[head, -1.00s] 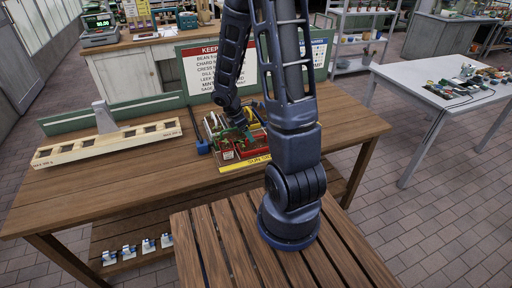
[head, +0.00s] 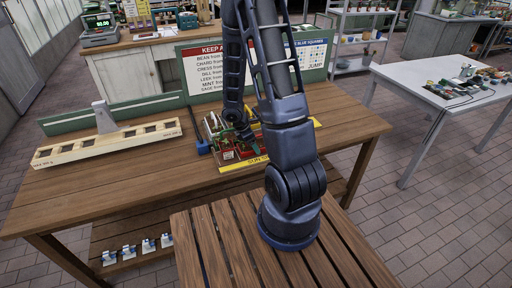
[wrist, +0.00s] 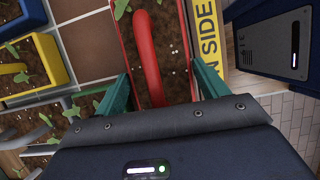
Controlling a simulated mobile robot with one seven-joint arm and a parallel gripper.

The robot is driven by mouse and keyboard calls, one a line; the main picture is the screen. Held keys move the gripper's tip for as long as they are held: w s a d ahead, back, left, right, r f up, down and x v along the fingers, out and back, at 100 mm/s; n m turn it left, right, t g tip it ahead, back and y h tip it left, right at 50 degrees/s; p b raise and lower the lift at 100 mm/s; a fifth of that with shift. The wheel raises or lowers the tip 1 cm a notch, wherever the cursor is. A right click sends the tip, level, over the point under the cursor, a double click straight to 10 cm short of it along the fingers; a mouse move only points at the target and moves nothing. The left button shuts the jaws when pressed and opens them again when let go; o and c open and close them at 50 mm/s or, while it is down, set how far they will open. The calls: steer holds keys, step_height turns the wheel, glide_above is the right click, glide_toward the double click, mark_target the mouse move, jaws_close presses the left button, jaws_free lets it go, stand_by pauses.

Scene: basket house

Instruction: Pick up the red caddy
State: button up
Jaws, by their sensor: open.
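The red caddy (wrist: 128,40) is a red-walled tray of dark soil with small seedlings and an arched red handle (wrist: 147,62). In the wrist view it lies straight ahead of my gripper (wrist: 163,84). The teal fingers are spread, one on each side of the handle, with nothing clamped between them. Whether either finger touches the caddy cannot be told. In the head view my gripper (head: 247,138) is low over the group of caddies on the wooden table, and my arm hides part of them.
A yellow caddy (wrist: 58,55) with seedlings is at the left in the wrist view. A yellow lettered strip (wrist: 209,38) runs along the red caddy's right side. A sign board (head: 205,72) stands behind. A pale wooden rack (head: 108,145) lies left on the wooden table (head: 130,188).

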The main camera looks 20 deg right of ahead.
steer(key=shift+f, duration=0.1)
steer(key=c, duration=0.8)
